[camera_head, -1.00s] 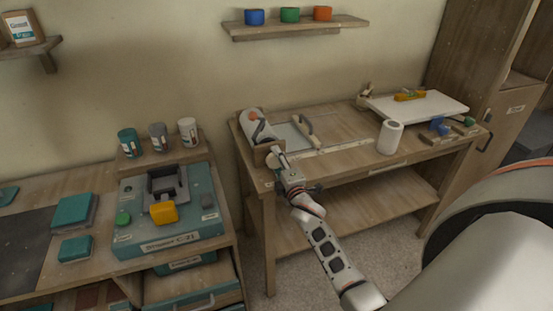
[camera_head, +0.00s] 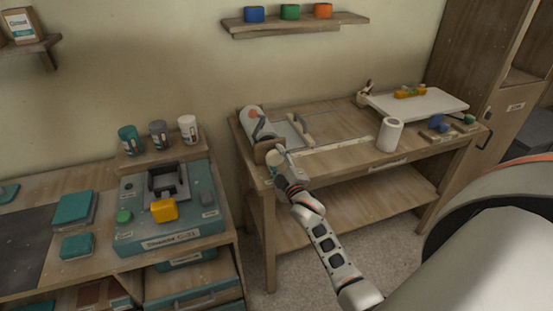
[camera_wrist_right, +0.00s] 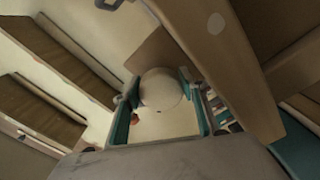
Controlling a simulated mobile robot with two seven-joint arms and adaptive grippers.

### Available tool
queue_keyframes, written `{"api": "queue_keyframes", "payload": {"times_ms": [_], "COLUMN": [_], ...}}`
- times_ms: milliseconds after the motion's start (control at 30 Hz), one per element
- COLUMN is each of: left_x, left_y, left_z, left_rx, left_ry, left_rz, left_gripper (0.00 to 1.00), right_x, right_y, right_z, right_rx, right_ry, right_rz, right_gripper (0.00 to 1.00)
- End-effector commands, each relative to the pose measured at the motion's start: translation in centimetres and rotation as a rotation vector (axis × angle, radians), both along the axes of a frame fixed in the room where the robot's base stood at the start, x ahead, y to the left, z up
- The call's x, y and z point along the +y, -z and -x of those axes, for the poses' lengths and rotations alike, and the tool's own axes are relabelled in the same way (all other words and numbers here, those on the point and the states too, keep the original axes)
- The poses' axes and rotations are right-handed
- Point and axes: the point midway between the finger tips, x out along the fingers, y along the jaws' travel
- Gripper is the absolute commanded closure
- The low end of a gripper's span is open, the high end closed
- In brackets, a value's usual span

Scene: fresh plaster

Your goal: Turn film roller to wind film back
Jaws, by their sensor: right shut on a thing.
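The film roller (camera_head: 251,121) is a white roll with an orange-red end spot, held in a wooden mount (camera_head: 264,151) at the left end of the right-hand table. A pale round knob (camera_head: 274,158) sits at the front of that mount. My right gripper (camera_head: 281,164) is at the knob; in the right wrist view the knob (camera_wrist_right: 160,90) lies between the two teal-padded fingers (camera_wrist_right: 162,104), which are shut on it. The far side of the roller is hidden. My left gripper does not show.
The table (camera_head: 335,162) also holds a handled bar (camera_head: 301,128), a white paper roll (camera_head: 389,135), a white board (camera_head: 420,104) and small blue and green tools. A teal machine (camera_head: 168,210) stands on the bench to the left. A shelf (camera_head: 295,25) hangs above.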

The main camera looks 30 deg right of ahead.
Motion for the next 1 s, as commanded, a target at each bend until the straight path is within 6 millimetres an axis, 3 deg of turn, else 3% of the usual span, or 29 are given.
{"api": "queue_keyframes", "payload": {"times_ms": [300,333,367,733,1000], "left_x": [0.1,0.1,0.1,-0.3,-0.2], "left_y": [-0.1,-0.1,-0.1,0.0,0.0], "left_z": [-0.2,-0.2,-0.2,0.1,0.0], "left_rx": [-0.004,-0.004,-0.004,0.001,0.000], "left_ry": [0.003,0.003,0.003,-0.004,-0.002], "left_rz": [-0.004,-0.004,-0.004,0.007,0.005], "left_gripper": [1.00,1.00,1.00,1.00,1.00], "right_x": [0.0,0.0,0.0,0.1,0.9], "right_y": [0.0,0.0,0.0,0.1,0.2], "right_z": [0.0,0.0,0.0,0.5,4.0], "right_rx": [0.000,0.000,0.000,0.002,0.004], "right_ry": [0.000,0.000,0.000,0.000,0.000], "right_rz": [0.000,0.000,0.000,0.000,0.001], "right_gripper": [0.80,0.51,0.43,0.42,0.42]}}
